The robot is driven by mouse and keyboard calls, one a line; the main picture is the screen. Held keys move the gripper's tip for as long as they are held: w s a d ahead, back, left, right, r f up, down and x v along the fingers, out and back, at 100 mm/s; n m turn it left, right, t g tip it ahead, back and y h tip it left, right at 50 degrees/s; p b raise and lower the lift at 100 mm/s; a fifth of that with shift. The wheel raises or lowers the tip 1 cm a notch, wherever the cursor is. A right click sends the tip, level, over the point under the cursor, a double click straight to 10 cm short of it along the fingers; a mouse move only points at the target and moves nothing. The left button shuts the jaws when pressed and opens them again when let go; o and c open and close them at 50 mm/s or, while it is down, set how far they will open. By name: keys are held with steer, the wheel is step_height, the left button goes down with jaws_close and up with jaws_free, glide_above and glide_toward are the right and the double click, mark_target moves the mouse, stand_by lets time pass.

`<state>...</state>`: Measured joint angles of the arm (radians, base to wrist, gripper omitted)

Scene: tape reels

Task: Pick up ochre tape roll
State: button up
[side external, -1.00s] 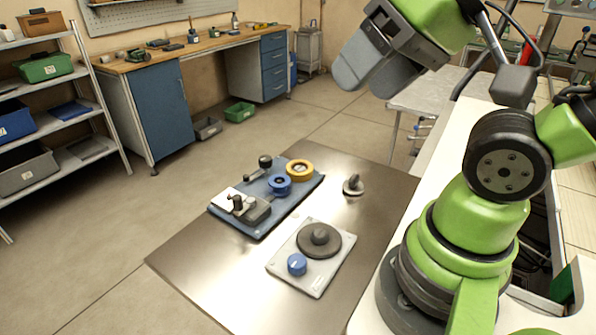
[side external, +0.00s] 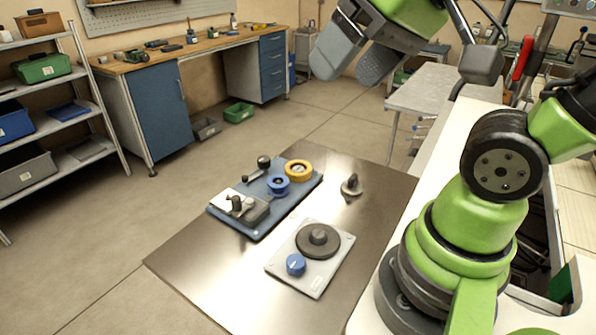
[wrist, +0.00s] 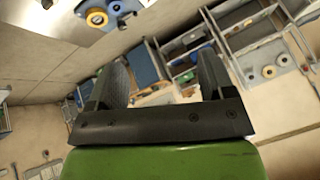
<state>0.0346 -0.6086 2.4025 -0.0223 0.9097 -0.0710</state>
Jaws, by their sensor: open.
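The ochre tape roll (side external: 298,178) lies flat at the far end of the blue mat (side external: 262,228), beside a blue roll (side external: 278,186). In the wrist view an ochre ring (wrist: 96,26), which looks like the same roll, shows at the upper left edge. My gripper (side external: 346,72) is high above and beyond the table, well apart from the roll. Its two fingers are spread with nothing between them, also in the wrist view (wrist: 162,62).
A dark holder (side external: 250,207) and a black-knobbed part (side external: 263,163) stand on the mat. A light plate (side external: 315,285) with a dark disc and blue knob lies nearer. The metal table (side external: 200,262) has bare room around these.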

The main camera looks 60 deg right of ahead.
steer(key=w+d+f+n+g+h, duration=0.15)
steer(key=w+d, duration=0.25)
steer(key=w, duration=0.5)
steer(key=n+g, duration=0.4)
steer(key=g, duration=0.1)
glide_above(297, 168)
step_height(297, 168, down, 23)
steer(key=shift+r, duration=0.1)
steer(key=shift+f, duration=3.15)
steer(key=c, duration=0.6)
